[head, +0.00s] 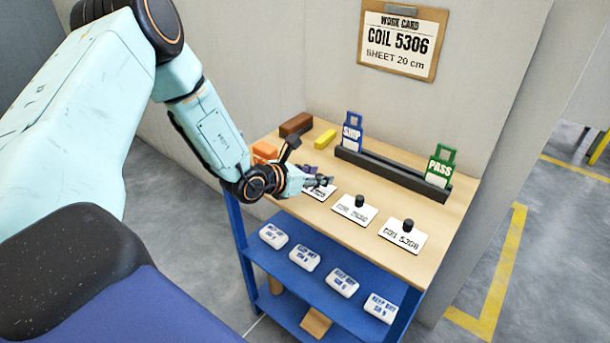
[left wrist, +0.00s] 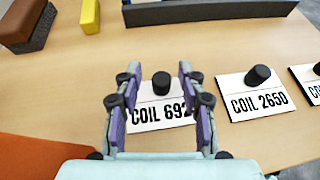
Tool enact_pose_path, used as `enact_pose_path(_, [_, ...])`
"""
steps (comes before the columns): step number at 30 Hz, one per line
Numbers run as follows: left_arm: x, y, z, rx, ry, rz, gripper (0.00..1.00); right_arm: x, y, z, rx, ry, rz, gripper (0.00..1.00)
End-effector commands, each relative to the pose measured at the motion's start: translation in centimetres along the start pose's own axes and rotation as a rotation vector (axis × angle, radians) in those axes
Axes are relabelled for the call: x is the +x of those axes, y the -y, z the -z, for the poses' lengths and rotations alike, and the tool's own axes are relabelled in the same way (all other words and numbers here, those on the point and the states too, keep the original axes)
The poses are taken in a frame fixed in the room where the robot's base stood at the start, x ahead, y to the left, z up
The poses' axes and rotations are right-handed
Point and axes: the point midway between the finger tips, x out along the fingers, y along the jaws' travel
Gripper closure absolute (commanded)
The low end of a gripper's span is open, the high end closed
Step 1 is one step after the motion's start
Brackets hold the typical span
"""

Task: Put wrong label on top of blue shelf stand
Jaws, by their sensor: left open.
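Three white labels with black knobs lie in a row on the wooden top (head: 446,222) of the blue shelf stand (head: 238,228). The left label (head: 319,194) reads COIL 692 in the left wrist view (left wrist: 160,115), its end partly hidden by a finger. The middle label (head: 350,212) reads COIL 2650 in the wrist view (left wrist: 262,104). The right label (head: 402,239) reads COIL 5306. My left gripper (head: 325,183) is open above the left label; in the wrist view (left wrist: 160,70) the fingers are on either side of its knob. My right gripper is out of view.
A work card (head: 398,40) on the wall reads COIL 5306, SHEET 20 cm. A dark rack (head: 393,170) holds a blue SHIP tag (head: 352,133) and a green PASS tag (head: 440,167). Several white packs sit on the blue shelf below.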

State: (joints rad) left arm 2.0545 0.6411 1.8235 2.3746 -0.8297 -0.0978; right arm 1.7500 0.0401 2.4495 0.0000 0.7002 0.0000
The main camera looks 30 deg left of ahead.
Motion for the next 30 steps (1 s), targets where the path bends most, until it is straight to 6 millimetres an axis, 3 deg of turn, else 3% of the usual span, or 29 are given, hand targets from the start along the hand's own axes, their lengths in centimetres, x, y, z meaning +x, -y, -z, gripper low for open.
enact_pose_path(18, [-7.9, -0.1, -0.3, -0.006, 0.002, -0.002, 0.60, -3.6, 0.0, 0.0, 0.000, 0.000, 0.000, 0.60])
enact_pose_path(30, [-11.2, 0.0, -0.2, -0.003, 0.001, 0.000, 0.60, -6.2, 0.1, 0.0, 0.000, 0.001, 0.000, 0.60])
